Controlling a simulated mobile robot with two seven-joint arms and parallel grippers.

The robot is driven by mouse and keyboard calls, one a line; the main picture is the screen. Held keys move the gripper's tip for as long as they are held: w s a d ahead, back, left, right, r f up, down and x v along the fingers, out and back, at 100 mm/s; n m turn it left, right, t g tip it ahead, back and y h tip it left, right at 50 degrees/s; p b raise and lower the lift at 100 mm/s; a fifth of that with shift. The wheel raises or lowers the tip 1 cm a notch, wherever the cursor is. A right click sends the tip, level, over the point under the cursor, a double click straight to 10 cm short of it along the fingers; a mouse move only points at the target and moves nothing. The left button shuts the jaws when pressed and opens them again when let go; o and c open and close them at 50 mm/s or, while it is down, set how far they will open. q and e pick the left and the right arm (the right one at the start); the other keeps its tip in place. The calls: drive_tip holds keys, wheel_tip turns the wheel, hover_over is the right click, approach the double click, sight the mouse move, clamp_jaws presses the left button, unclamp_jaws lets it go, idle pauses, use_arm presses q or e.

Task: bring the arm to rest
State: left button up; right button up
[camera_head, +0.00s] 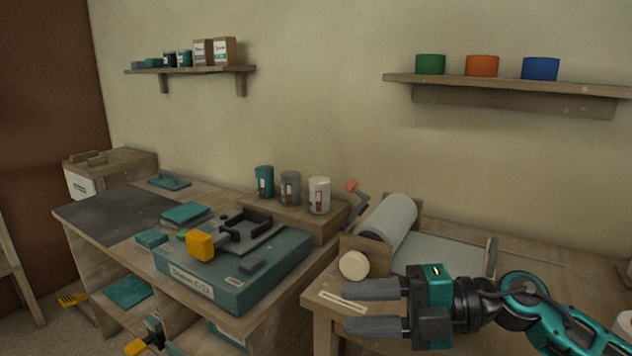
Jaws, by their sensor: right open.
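My right gripper (347,306) is in the lower right, its arm coming in from the right edge. Its two grey fingers point left and stand apart, with nothing between them. They hang over the left end of the right-hand wooden table (325,315), in front of a pale round disc (354,265). I cannot tell how high they are above the table. My left gripper is not in view.
A paper roll (387,225) lies behind the gripper. The left bench holds a teal case (215,284) with a yellow-handled tool (200,246), and several cans on a wooden riser (325,235). Wall shelves (505,86) hang well above.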

drive_tip(key=d+f+m+t+h+p, duration=0.2)
drive_tip(key=d+f+m+t+h, duration=0.4)
drive_tip(key=m, duration=0.6)
drive_tip(key=d+f+m+t+h+p, duration=0.1)
drive_tip(key=f+m+t+h, duration=0.3)
drive_tip(key=f+m+t, duration=0.7)
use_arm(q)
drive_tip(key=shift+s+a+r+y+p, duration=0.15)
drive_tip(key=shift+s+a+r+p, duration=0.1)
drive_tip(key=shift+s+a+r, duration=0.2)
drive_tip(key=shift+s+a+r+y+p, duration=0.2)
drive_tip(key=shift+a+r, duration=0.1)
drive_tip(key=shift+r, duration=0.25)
use_arm(e)
drive_tip(key=s+d+f+m+g+h, duration=0.4)
drive_tip(key=s+f+m+g, duration=0.3)
drive_tip(key=s+f, duration=0.3)
drive_tip(key=s+g, duration=0.1)
drive_tip(key=s, duration=0.2)
drive_tip(key=shift+f, duration=0.2)
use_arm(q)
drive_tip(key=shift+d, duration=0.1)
use_arm(e)
drive_tip(key=shift+w+d, duration=0.1)
